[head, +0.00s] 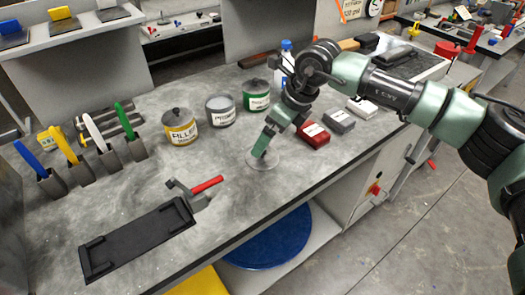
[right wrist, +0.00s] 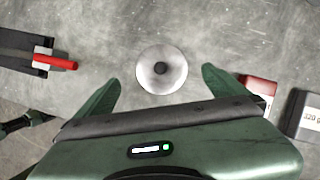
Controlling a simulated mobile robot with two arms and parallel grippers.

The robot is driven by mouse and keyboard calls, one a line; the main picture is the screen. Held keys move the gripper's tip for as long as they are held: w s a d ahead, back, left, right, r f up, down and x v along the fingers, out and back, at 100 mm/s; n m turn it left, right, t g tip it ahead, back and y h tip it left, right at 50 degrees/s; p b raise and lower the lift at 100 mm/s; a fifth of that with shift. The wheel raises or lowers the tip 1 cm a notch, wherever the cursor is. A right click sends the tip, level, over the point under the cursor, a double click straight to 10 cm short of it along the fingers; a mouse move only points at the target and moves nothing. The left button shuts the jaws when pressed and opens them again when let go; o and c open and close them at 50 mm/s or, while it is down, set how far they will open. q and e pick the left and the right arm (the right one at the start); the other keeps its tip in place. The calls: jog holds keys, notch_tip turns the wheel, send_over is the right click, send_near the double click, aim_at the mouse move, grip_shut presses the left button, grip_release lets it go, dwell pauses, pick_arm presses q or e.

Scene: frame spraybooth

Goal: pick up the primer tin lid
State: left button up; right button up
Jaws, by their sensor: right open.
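A round pale grey lid (right wrist: 161,70) with a dark centre knob lies flat on the bench; I cannot read any label on it. In the head view the lid (head: 260,167) shows partly behind my right gripper (head: 263,146). My right gripper (right wrist: 161,80) is open, with its two green fingers to either side of the lid in the wrist view. It holds nothing, and its height above the lid is hard to judge. The grey primer tin (head: 221,117) stands further back, between the filler tin (head: 180,132) and a green-labelled tin (head: 256,100). My left gripper is out of view.
A red block (head: 313,136), a grey block (head: 339,121) and a white block (head: 362,106) lie right of the gripper. A black tray-like tool with a red handle (head: 207,186) is at front left. Holders with coloured tools (head: 84,170) stand at left. Bench around the lid is clear.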

jog(key=shift+w+d+f, duration=0.1)
jog(key=shift+d+f, duration=0.05)
jog(key=shift+f, duration=0.1)
jog(key=p+x, duration=0.1)
jog(key=x, duration=0.2)
jog(key=p+x, duration=0.1)
jog(key=x, duration=0.2)
jog(key=shift+s+f, duration=0.2)
jog(key=shift+f, duration=0.35)
jog(key=c, duration=1.2)
